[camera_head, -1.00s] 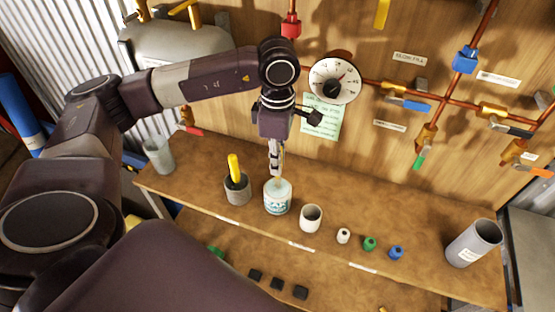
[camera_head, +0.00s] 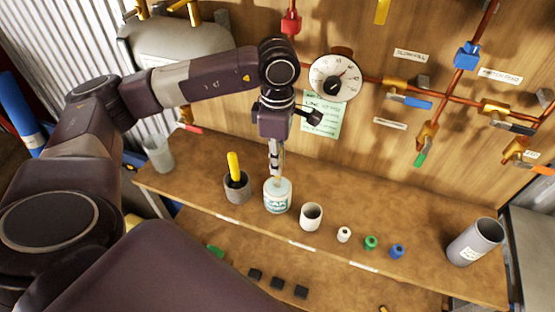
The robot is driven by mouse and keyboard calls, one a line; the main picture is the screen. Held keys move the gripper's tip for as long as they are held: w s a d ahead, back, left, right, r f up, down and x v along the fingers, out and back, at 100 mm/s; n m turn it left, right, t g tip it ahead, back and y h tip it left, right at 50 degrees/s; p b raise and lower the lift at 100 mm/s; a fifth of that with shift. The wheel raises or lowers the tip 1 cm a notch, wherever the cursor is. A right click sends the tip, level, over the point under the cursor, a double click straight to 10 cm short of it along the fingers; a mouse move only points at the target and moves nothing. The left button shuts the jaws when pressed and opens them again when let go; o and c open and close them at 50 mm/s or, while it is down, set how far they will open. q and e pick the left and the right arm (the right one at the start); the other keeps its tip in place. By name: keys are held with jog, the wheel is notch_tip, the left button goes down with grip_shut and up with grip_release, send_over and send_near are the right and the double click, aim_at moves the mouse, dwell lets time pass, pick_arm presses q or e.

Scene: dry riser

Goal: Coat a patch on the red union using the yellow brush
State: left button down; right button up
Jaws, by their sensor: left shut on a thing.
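The red union (camera_head: 291,22) is on a copper pipe at the top middle, on the wooden wall. My left gripper (camera_head: 276,172) points down at the mouth of a pale jar with a teal label (camera_head: 277,197). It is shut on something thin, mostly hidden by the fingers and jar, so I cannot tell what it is. A yellow handle with a dark lower part (camera_head: 234,167) stands in a grey cup (camera_head: 237,190), left of the jar. It looks like a brush handle, but no bristles show. My right gripper is out of view.
Right of the jar on the wooden shelf (camera_head: 400,210) stand a white cup (camera_head: 311,216), small white, green and blue bottles (camera_head: 370,243) and a grey cylinder (camera_head: 473,242). A clear cup (camera_head: 158,154) is at left. A gauge (camera_head: 335,78) and pipes with valves line the wall.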

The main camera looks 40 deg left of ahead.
pick_arm(q)
jog(key=shift+f+b, duration=0.1)
jog(key=shift+b, duration=0.2)
dwell(1.0)
notch_tip(320, 180, up, 2)
jog(key=shift+p, duration=0.6)
jog(key=shift+r+p, duration=1.25)
jog(key=shift+r, duration=1.3)
